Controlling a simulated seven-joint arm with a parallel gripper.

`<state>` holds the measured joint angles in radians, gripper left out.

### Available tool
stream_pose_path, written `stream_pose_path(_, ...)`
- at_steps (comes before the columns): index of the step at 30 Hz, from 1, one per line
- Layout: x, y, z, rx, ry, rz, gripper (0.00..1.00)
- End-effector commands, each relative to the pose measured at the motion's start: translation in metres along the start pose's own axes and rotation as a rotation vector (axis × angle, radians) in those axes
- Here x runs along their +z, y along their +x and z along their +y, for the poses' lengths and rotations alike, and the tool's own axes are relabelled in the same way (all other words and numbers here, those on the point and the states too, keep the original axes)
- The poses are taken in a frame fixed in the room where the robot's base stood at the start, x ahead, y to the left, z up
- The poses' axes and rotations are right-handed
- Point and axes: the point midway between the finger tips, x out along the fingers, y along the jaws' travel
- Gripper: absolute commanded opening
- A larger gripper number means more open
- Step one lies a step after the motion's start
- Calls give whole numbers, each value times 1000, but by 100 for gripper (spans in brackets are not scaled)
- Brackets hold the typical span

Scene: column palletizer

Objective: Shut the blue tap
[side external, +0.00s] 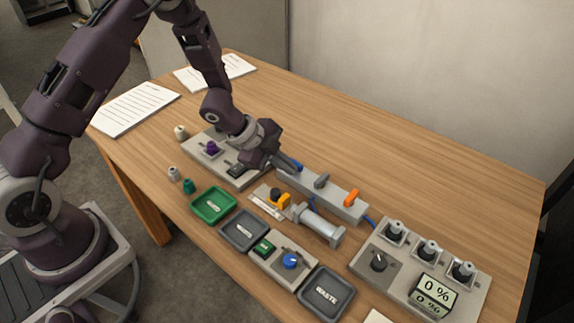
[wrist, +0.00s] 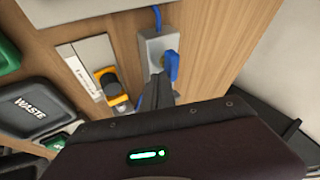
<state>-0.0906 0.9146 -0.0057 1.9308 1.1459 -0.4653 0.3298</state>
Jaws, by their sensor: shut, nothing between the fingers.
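In the wrist view the blue tap (wrist: 171,67) stands just right of and beyond the fingertips (wrist: 157,80). Its handle lies roughly along the block (wrist: 151,47), near its right edge. I cannot tell whether the fingers touch it.
A grey cylinder (side external: 318,224) and an orange-yellow part (side external: 283,201) lie close in front of the block. Trays, including a green one (side external: 213,205), line the near edge. A panel with knobs and a display (side external: 436,291) stands at the right. The table behind the block is clear.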

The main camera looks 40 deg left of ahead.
Motion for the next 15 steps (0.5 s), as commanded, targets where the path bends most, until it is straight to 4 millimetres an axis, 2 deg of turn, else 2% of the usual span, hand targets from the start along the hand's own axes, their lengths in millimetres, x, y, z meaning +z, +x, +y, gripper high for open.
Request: stream_pose_path(15, -3, 1, 0, -40, -75, -40, 0)
